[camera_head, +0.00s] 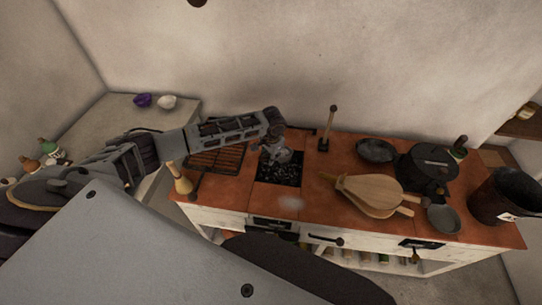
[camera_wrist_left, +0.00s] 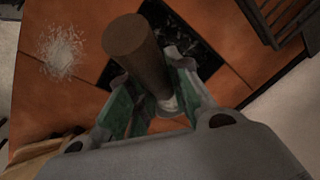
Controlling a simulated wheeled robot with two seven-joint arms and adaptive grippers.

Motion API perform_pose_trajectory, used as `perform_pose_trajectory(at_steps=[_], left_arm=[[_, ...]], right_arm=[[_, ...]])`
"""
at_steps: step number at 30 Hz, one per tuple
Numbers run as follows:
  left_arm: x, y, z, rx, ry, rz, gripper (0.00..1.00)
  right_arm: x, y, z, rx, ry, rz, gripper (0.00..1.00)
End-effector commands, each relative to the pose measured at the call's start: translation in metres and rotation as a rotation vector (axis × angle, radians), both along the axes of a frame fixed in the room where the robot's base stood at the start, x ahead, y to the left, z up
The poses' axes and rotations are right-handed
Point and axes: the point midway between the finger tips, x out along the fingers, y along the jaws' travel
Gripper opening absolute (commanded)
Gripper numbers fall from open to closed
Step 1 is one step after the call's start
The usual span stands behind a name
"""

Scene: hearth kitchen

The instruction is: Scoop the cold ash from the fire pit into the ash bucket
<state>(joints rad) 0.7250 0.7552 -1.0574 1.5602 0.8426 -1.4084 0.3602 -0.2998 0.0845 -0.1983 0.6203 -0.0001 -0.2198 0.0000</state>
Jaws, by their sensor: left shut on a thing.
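My left gripper (camera_head: 274,128) is over the fire pit (camera_head: 278,172), a dark square opening with black and grey bits, set in the orange tiled counter. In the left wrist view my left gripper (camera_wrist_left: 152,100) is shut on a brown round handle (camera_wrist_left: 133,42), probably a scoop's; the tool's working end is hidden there. The fire pit (camera_wrist_left: 190,38) shows behind it. A pale grey ash patch (camera_head: 291,203) lies on the tiles in front of the pit and also shows in the wrist view (camera_wrist_left: 62,50). A dark bucket (camera_head: 503,198) with a white label stands at the counter's right end.
A grill rack (camera_head: 217,157) lies left of the pit. A wooden-handled tool (camera_head: 328,128) stands behind it.

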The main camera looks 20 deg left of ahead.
Motion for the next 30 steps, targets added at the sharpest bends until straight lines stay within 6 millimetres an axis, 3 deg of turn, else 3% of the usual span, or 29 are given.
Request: perform_pose_trajectory(at_steps=[7,22,30], left_arm=[[0.0,-0.001,0.014,-0.016,-0.053,-0.002,0.0],[0.0,-0.001,0.016,-0.02,-0.071,-0.002,0.0],[0.0,-0.001,0.03,-0.029,-0.107,-0.002,0.0]], right_arm=[[0.0,0.001,0.014,0.001,0.0,0.0,0.4],[0.0,0.01,0.016,0.01,0.0,0.0,0.4],[0.0,0.008,0.029,0.009,0.001,0.001,0.4]])
